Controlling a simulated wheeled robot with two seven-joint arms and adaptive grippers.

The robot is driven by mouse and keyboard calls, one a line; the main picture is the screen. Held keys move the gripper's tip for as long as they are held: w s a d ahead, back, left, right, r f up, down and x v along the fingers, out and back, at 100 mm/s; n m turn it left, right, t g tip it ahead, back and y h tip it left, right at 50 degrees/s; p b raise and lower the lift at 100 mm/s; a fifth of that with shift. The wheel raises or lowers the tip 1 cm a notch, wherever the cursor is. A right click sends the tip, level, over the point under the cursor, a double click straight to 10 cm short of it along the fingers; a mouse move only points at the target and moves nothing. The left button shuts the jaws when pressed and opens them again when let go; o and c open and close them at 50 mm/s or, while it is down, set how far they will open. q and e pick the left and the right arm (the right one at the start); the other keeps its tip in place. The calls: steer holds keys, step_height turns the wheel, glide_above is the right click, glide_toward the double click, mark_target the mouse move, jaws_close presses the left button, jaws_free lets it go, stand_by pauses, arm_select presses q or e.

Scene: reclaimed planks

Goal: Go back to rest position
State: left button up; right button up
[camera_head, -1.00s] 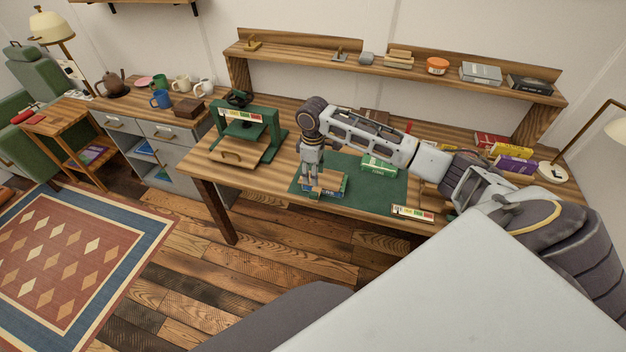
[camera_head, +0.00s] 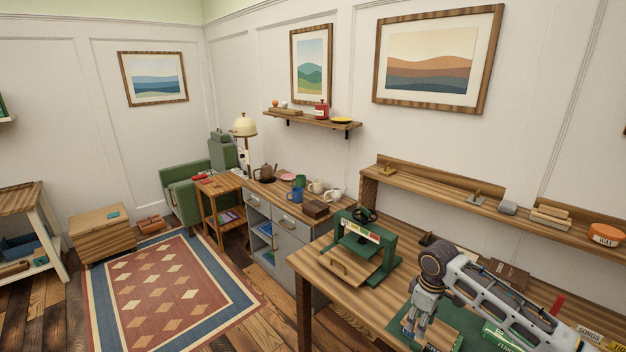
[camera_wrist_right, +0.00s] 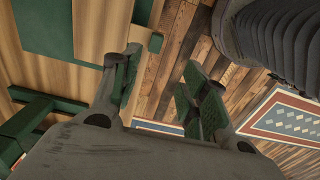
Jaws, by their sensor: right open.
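My right gripper (camera_head: 412,332) points down over the front of the workbench (camera_head: 340,298), near the green mat (camera_head: 464,322). In the right wrist view its two fingers (camera_wrist_right: 160,88) stand apart with nothing between them. Floor planks and the bench edge show beyond the fingertips. My left gripper is in neither view.
A green press (camera_head: 368,240) stands on the bench left of my right arm. A raised shelf (camera_head: 440,191) runs behind. A grey cabinet (camera_head: 290,236) with mugs and a teapot (camera_head: 265,172) stands further left. A patterned rug (camera_head: 165,290) covers open floor.

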steer(key=s+a+f+m+t+y, duration=0.1)
steer(key=s+a+f+t+y, duration=0.35)
steer(key=s+a, duration=1.1)
steer(key=shift+s+d+m+h, duration=2.25)
steer(key=shift+s+m, duration=0.35)
steer(key=shift+s, duration=0.9)
step_height(320, 180, down, 33)
steer(key=s+g, duration=0.2)
steer(key=s, duration=0.1)
steer(key=s+d+f, duration=0.2)
steer(key=s+f, duration=0.8)
steer(key=s, duration=0.1)
steer(key=s+d+f+g, duration=0.1)
steer(key=s+d+f, duration=0.1)
steer(key=s+f, duration=0.8)
steer(key=shift+s+d+f, duration=0.15)
steer(key=shift+s, duration=0.35)
